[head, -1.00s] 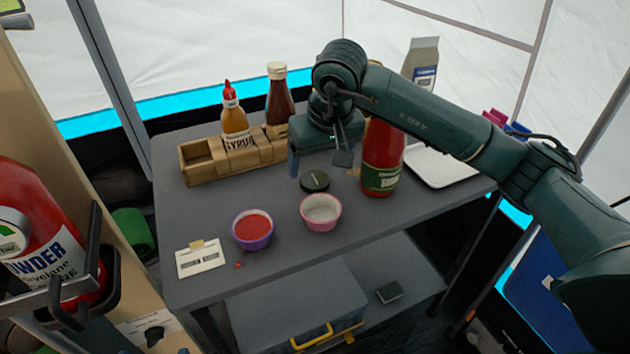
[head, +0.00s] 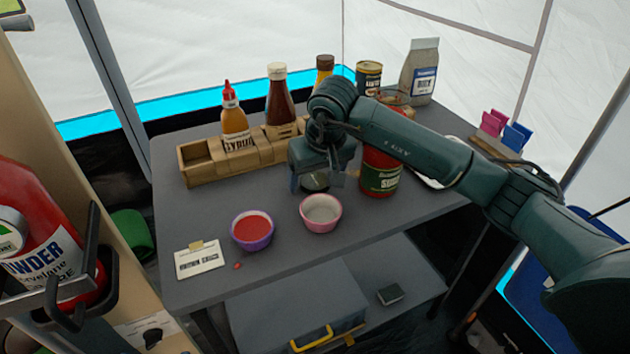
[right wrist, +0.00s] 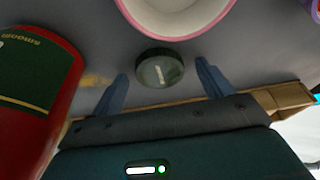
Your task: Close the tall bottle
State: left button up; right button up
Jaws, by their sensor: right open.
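A round dark lid (head: 316,183) lies flat on the grey table behind the pink bowl. It shows clearly in the right wrist view (right wrist: 160,70) with a light mark on top. My left gripper is not in view.
A pink bowl (head: 321,224) and a purple bowl of red sauce (head: 252,243) stand in front. A wooden rack (head: 199,175) holds a syrup bottle (head: 235,122) and a brown sauce bottle (head: 280,98) behind. The table's front left is mostly clear around a card (head: 199,262).

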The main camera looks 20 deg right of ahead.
aim_at(317, 183)
jog(key=c, duration=1)
jog(key=shift+r, duration=0.15)
jog(key=shift+c, duration=0.2)
notch_tip(317, 183, up, 10)
jog(key=p, duration=0.1)
